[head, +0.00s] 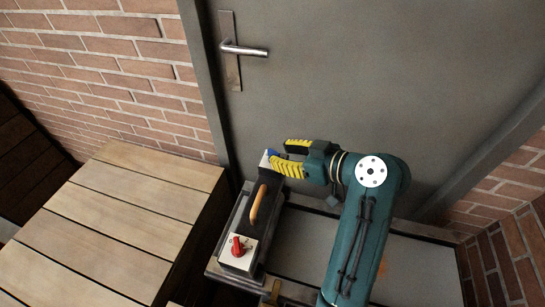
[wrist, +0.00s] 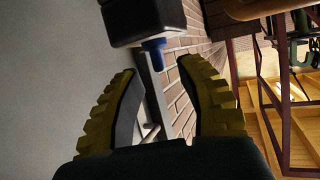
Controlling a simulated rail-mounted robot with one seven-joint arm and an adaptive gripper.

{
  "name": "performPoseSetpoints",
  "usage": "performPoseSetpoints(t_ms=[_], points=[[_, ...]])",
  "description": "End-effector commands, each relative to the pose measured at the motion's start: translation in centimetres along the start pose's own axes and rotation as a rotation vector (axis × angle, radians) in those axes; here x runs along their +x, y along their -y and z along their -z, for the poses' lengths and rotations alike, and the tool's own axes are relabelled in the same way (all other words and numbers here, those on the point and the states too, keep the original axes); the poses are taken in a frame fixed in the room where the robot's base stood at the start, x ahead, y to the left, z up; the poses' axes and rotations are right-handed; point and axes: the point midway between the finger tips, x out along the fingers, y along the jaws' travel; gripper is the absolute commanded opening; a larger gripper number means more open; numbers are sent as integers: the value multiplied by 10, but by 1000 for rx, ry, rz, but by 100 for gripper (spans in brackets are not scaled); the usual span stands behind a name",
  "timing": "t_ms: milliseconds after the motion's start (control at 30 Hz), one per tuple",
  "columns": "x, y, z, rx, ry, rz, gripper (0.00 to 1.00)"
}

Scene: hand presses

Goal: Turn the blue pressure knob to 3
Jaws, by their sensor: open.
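The blue knob (head: 271,153) sits at the far end of the dark hand press (head: 268,228), on a small pale plate partly hidden by my gripper. My gripper (head: 282,154) is open with its yellow fingers on either side, just right of the knob. In the wrist view the knob (wrist: 154,43) sticks out from a dark block (wrist: 133,22), slightly beyond the fingertips and in line with the gap between them. My gripper (wrist: 157,68) holds nothing. I cannot read the knob's setting or any scale numbers.
A red knob (head: 238,246) on a white plate is at the press's near end. An orange-brown handle (head: 257,205) lies between the knobs. A grey door (head: 380,80) with a lever handle (head: 243,49) stands behind. A slatted wooden bench (head: 110,228) is at left.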

Motion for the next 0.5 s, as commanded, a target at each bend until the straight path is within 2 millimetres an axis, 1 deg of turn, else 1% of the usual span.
performPoseSetpoints(t_ms=[33,100,200,300,500], points=[[12,1,-3,-2,0,3,38],[23,0,-2,-1,0,2,38],[33,0,-1,-1,0,1,38],[36,0,0,0,0,0,38],[36,0,0,0,0,0,38]])
